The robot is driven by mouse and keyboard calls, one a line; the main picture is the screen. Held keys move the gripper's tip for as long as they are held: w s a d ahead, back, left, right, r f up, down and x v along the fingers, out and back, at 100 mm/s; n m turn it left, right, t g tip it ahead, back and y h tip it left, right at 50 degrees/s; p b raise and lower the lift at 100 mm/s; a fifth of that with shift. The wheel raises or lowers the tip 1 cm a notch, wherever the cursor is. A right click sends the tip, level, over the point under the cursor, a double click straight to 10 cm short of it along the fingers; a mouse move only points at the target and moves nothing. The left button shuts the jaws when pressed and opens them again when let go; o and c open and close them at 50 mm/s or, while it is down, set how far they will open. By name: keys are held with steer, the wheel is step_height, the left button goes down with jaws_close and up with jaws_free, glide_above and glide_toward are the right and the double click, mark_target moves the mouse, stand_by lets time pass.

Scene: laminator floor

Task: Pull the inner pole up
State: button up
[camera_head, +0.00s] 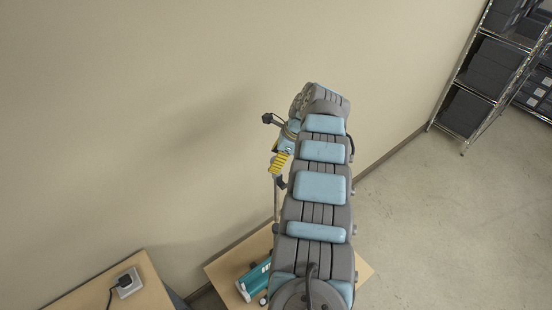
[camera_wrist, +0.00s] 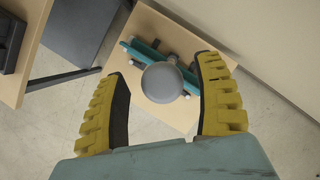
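A round grey knob (camera_wrist: 162,82) shows between my fingers in the wrist view, seen end-on. It hides most of whatever is beneath it. In the head view a thin upright pole (camera_head: 277,203) runs down from below my gripper (camera_head: 281,163) toward a teal laminator-like device (camera_head: 254,281). The device (camera_wrist: 146,52) also shows below the knob in the wrist view. My gripper's yellow fingers (camera_wrist: 160,70) are spread on either side of the knob, with a visible gap at each side. I cannot tell inner pole from outer.
The device sits on a small wooden table (camera_head: 222,268) near the beige wall. A second wooden table (camera_head: 75,297) at the left bears a socket with a black plug (camera_head: 126,282). A metal shelf with dark bins (camera_head: 478,82) stands at the far right. Floor between is clear.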

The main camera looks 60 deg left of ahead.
steer(key=v, duration=1.2)
steer(key=shift+a, duration=0.1)
stand_by(0.4)
